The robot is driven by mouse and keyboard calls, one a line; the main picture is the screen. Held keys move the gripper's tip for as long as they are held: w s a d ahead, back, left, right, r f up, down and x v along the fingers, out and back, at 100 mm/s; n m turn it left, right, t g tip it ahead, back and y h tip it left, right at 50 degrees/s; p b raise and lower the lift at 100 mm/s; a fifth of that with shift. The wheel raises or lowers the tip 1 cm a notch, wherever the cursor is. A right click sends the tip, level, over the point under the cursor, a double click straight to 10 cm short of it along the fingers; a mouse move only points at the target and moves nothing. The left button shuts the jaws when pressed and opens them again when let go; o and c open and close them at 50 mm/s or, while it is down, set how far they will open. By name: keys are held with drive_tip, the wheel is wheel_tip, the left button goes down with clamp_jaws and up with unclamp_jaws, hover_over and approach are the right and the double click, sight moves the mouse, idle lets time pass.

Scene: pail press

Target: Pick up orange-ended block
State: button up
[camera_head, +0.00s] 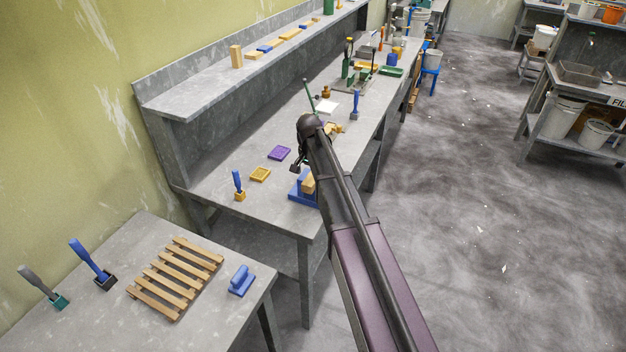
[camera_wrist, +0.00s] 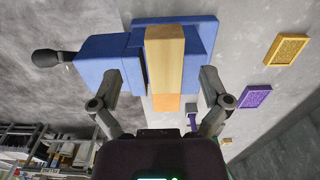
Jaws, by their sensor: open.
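The orange-ended block is a long tan wooden bar (camera_wrist: 164,58) with an orange end (camera_wrist: 166,103) in the wrist view. It rests in a blue fixture (camera_wrist: 103,56) with a flat blue base and a dark round knob. In the head view the block (camera_head: 309,185) is partly hidden by my arm, and the blue fixture (camera_head: 297,193) is at the near end of the long bench. My gripper (camera_wrist: 160,78) is open, with its fingers apart on either side of the block in the wrist view. I cannot tell the exact gap between fingers and block.
On the long bench (camera_head: 222,195) lie a yellow tray (camera_head: 260,174), a purple tray (camera_head: 279,153) and a blue-handled brush (camera_head: 238,186). The floor at right is open.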

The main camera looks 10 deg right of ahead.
sight(308, 182)
drive_tip(key=shift+w+a+f+b, duration=0.1)
drive_tip(key=shift+w+f+b, duration=0.05)
drive_tip(key=shift+f+b, duration=0.65)
drive_tip(key=shift+w+a+f+b, duration=0.1)
drive_tip(key=shift+f+b, duration=0.55)
drive_tip(key=shift+f, duration=0.1)
drive_tip(key=shift+f+b, duration=1)
drive_tip(key=c, duration=1.3)
